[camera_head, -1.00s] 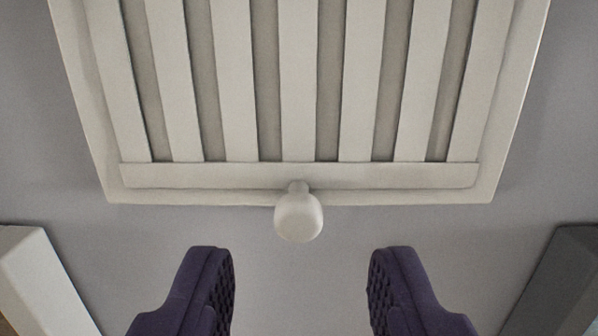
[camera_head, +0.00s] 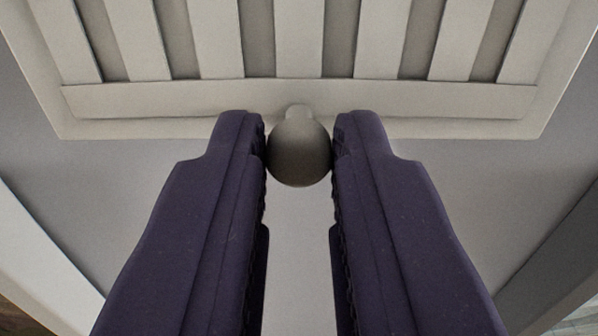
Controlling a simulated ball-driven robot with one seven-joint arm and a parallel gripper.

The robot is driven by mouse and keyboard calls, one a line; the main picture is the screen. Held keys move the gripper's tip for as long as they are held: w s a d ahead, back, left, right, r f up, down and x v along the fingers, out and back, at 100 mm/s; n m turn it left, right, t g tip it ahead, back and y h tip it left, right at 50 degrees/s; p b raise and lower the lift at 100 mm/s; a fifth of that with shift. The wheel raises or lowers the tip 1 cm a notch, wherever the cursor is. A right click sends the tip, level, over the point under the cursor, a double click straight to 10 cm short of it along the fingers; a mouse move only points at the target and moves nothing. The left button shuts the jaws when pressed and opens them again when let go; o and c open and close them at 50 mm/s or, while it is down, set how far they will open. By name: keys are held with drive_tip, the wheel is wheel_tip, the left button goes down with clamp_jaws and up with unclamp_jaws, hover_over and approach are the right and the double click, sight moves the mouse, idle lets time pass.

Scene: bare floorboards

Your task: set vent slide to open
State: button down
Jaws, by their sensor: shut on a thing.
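The vent slide (camera_head: 400,98) is a pale slatted panel with a bottom rail, set in a pale frame at the top of the view. Grey gaps show between its slats. A round knob (camera_head: 299,158) sticks out from the middle of the bottom rail. My gripper (camera_head: 299,150) has dark purple fingers, one on each side of the knob. They are shut on the knob, with the fingertips close to the rail. The top of the vent is cut off by the picture edge.
A plain grey surface (camera_head: 150,190) surrounds the vent frame. A pale edge (camera_head: 35,260) runs along the left and a darker grey edge (camera_head: 560,260) along the right. Bits of floor show in the bottom corners.

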drive_tip(key=shift+d+b, duration=0.8)
drive_tip(key=shift+b, duration=0.1)
drive_tip(key=c, duration=1.4)
unclamp_jaws()
drive_tip(key=o, duration=0.4)
drive_tip(key=shift+d, duration=0.2)
drive_tip(key=shift+c, duration=0.2)
drive_tip(key=s+b, duration=0.1)
drive_tip(key=s, duration=0.6)
drive_tip(key=shift+s, duration=0.35)
